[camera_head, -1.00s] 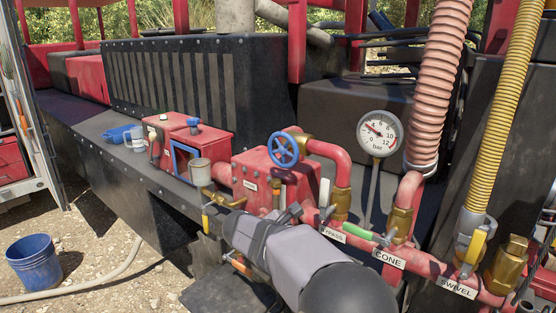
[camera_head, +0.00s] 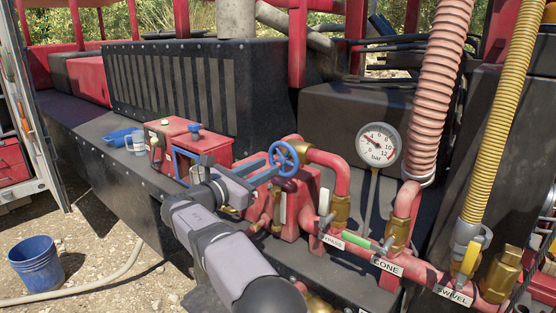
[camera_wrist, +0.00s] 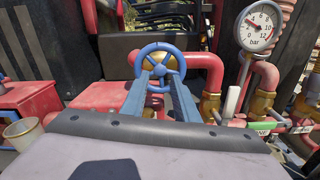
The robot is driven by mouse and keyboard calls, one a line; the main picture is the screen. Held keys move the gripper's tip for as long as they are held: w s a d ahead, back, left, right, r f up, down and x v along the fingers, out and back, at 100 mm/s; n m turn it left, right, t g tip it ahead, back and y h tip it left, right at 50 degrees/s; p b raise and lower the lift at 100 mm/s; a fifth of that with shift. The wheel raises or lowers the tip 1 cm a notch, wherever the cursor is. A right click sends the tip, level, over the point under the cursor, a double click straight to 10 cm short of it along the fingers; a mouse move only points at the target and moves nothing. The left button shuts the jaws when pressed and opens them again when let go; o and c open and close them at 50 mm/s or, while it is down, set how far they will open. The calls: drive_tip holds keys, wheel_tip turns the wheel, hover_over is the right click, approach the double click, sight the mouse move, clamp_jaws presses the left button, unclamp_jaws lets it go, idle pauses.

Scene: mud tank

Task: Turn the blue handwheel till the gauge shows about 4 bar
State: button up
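The blue handwheel (camera_head: 284,155) stands on the red pump block and has several spokes; it also shows in the wrist view (camera_wrist: 160,62). My gripper (camera_head: 272,164) points at it. In the wrist view, its two blue-grey fingers (camera_wrist: 159,84) are apart, with their tips at the lower part of the wheel. I cannot tell whether they touch the rim. The round white gauge (camera_head: 378,144) stands right of the wheel, marked in bar up to 12, and also shows in the wrist view (camera_wrist: 253,29). Its red needle points to the upper left, among the low numbers.
A red pipe (camera_head: 333,165) bends down just right of the wheel. Labelled valves, one with a green handle (camera_head: 358,246), line the red manifold. A red box (camera_head: 190,142) stands left, and a blue bucket (camera_head: 36,262) is on the ground. Ribbed hoses (camera_head: 437,80) rise at right.

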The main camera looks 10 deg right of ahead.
sight(281, 160)
drive_tip(key=p+x, duration=0.2)
drive_tip(key=x, duration=0.2)
drive_tip(key=shift+w+d+r+p, duration=0.15)
drive_tip(key=shift+w+d+p, duration=0.05)
drive_tip(key=shift+d+p, duration=0.1)
drive_tip(key=shift+w+d+p, duration=0.35)
drive_tip(key=shift+w+d, duration=0.1)
drive_tip(key=shift+w, duration=0.1)
drive_tip(key=shift+f, duration=0.2)
clamp_jaws()
